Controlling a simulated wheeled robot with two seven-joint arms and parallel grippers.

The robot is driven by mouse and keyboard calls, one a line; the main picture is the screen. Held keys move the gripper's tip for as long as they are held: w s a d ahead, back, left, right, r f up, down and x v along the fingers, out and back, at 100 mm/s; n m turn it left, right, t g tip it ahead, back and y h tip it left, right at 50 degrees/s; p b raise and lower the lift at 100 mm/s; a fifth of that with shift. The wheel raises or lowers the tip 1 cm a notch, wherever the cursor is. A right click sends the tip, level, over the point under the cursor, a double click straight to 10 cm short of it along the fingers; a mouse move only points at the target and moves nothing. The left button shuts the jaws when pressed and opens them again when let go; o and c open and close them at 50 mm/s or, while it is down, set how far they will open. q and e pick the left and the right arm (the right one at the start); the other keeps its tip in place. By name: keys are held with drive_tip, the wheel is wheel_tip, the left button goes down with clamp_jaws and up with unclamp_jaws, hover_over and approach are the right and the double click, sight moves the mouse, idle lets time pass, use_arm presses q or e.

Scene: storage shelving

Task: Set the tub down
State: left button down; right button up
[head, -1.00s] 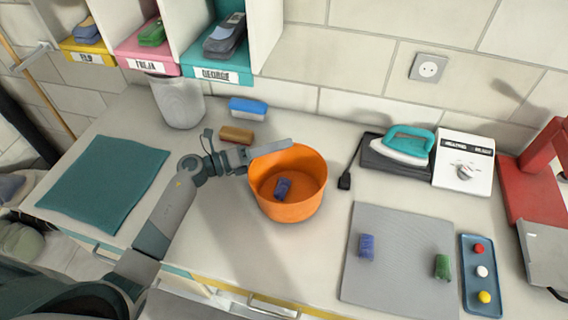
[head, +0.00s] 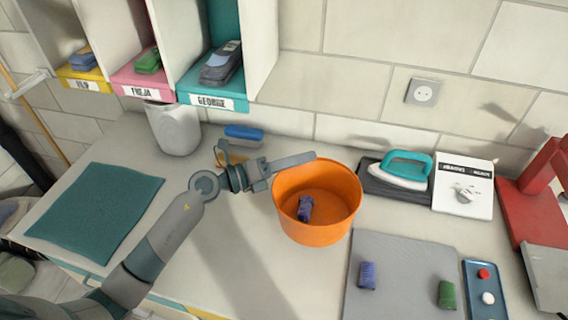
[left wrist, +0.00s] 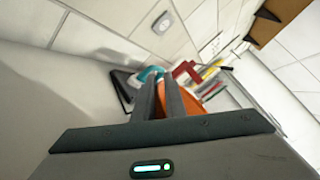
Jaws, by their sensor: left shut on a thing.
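The orange tub (head: 317,232) is round and open, with one small dark blue item (head: 305,208) lying inside. My left gripper (head: 285,168) is shut on the left back part of its rim. The tub is upright and looks raised above the worktop, though its underside is hidden. My right gripper is not in view.
The grey mat (head: 400,262) holds a blue item (head: 368,275) and a green item (head: 446,294). An iron (head: 402,170) stands behind the tub on the right. A blue brush (head: 243,136) and a bin (head: 175,130) are behind the gripper.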

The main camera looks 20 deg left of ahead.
use_arm(q)
drive_tip(key=d+r, duration=0.2)
drive_tip(key=d, duration=0.1)
drive_tip(key=d+r, duration=0.1)
drive_tip(key=d, duration=0.1)
drive_tip(key=shift+s+r, duration=0.1)
drive_tip(key=shift+s, duration=0.1)
idle(0.4)
drive_tip(key=s+a+f+n+t+y+b, duration=0.2)
drive_tip(key=s+a+y, duration=0.1)
drive_tip(key=s+a, duration=0.2)
drive_tip(key=s+a+f+n+t+y+b, duration=0.2)
drive_tip(key=s+a, duration=0.4)
drive_tip(key=a, duration=0.4)
drive_tip(key=shift+f+n+t+y+b, duration=0.4)
drive_tip(key=shift+f+n+t+b, duration=0.1)
drive_tip(key=shift+t, duration=0.1)
